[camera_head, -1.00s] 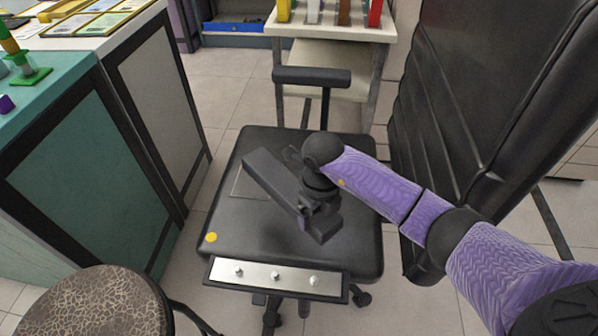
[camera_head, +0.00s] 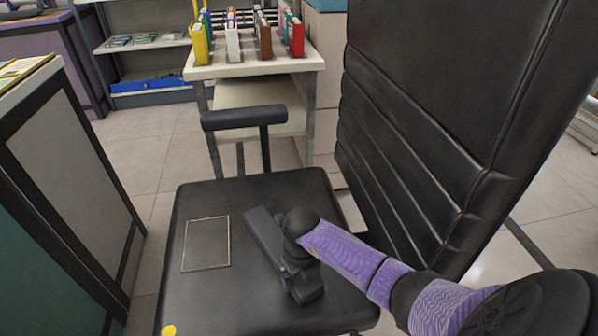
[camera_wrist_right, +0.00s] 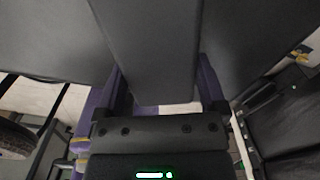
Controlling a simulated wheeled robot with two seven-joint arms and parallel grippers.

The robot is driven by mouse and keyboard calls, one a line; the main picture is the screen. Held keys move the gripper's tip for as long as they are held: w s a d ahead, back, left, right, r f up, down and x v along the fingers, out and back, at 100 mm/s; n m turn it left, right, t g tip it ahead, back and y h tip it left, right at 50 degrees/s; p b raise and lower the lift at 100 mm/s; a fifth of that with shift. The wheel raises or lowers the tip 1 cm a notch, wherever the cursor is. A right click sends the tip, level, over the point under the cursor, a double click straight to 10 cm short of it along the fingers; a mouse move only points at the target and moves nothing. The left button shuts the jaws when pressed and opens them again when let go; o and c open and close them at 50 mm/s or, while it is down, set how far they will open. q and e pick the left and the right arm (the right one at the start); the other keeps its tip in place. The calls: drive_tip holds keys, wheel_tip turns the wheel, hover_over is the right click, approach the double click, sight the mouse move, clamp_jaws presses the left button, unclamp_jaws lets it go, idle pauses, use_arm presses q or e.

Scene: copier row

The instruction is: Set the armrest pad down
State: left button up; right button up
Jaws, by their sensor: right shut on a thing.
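The armrest pad (camera_head: 263,232) is a long dark grey bar. My right gripper (camera_head: 291,266) is shut on it, over the black chair seat (camera_head: 240,190). The pad also shows between the fingers in the right wrist view (camera_wrist_right: 150,45). It lies to the right of a thin pale rectangle outline (camera_head: 206,243) on the seat, clear of it in the picture. I cannot tell whether the pad touches the seat. The pad's near end is partly covered by my gripper. My left gripper is out of view.
The tall black backrest (camera_head: 430,130) stands close on the right. The other armrest (camera_head: 243,117) rises beyond the seat's far edge. Behind it is a pale table (camera_head: 255,68) with coloured binders. A grey and green cabinet (camera_head: 75,170) stands at left. The seat's left part is free.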

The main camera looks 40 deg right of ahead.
drive_tip(key=shift+f, duration=0.15)
drive_tip(key=o, duration=1.1)
use_arm(q)
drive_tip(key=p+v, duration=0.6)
drive_tip(key=p, duration=0.1)
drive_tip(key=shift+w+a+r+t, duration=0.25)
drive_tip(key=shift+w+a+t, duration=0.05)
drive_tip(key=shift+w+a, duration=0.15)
use_arm(e)
wheel_tip(320, 180, up, 13)
drive_tip(key=shift+f, duration=0.2)
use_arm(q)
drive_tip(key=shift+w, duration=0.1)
